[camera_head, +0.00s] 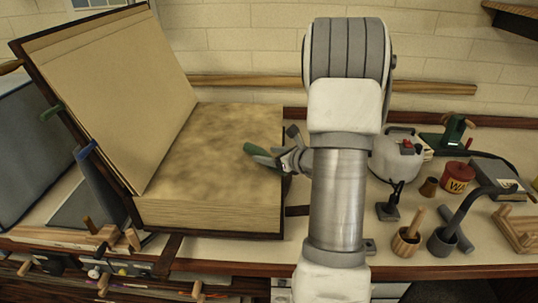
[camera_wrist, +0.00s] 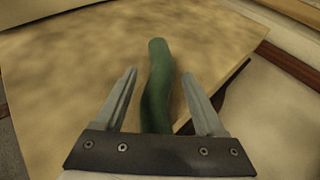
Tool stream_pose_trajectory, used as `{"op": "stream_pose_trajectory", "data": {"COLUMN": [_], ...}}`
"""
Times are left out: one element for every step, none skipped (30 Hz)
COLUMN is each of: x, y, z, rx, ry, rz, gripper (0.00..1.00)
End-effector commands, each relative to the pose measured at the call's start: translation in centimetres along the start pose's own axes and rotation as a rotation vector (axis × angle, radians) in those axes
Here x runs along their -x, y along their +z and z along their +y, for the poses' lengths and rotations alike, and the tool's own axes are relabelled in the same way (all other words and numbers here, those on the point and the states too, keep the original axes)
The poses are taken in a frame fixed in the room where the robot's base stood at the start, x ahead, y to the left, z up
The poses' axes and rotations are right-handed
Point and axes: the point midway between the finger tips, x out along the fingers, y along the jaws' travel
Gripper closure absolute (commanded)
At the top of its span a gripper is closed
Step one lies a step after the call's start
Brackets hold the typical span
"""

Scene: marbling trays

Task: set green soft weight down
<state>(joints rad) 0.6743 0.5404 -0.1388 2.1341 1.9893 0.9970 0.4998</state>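The green soft weight (camera_wrist: 158,85) is a long, slightly bent green roll. In the wrist view it lies between the two fingers of my gripper (camera_wrist: 159,76), with a gap on each side. Its far end reaches past the fingertips, and its near end is hidden behind the gripper's dark palm. My gripper is open around it. In the head view the weight (camera_head: 262,156) shows at the right part of the mottled brown sheet (camera_head: 215,135), just left of my gripper (camera_head: 280,156). Whether its whole length touches the sheet I cannot tell.
The sheet tops a thick stack in a hinged press or book whose tan lid (camera_head: 115,95) stands open at the left. Tools hang along the front edge.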

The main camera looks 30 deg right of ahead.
Motion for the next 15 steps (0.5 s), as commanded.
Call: {"op": "stream_pose_trajectory", "data": {"x": [0.0, 0.0, 0.0, 0.0, 0.0, 0.0, 0.0, 0.0, 0.1, 0.1, 0.1, 0.2, 0.6, 1.1, 1.9], "y": [0.0, 0.0, 0.0, 0.0, 0.0, 0.0, 0.0, 0.0, 0.1, 0.2, 0.3, 0.6, 0.4, 0.4, 0.4], "z": [0.0, 0.0, 0.0, 0.0, 0.0, 0.0, 0.0, 0.0, 0.0, 0.0, 0.0, 0.0, -0.1, -0.1, -0.1], "rx": [0.000, 0.000, 0.000, 0.000, 0.000, 0.000, 0.000, 0.000, 0.000, 0.000, 0.000, 0.000, 0.000, 0.000, 0.000], "ry": [0.000, 0.000, 0.000, 0.000, 0.000, 0.000, 0.000, 0.000, 0.000, 0.000, 0.000, 0.000, -0.002, -0.003, -0.004], "rz": [0.000, 0.000, 0.000, 0.000, 0.000, 0.000, 0.000, 0.000, 0.000, 0.000, 0.000, 0.000, 0.000, 0.000, -0.001], "gripper": [0.25, 0.25, 0.25, 0.25, 0.25, 0.25, 0.25, 0.25, 0.25, 0.25, 0.25, 0.25, 0.25, 0.25, 0.25]}}
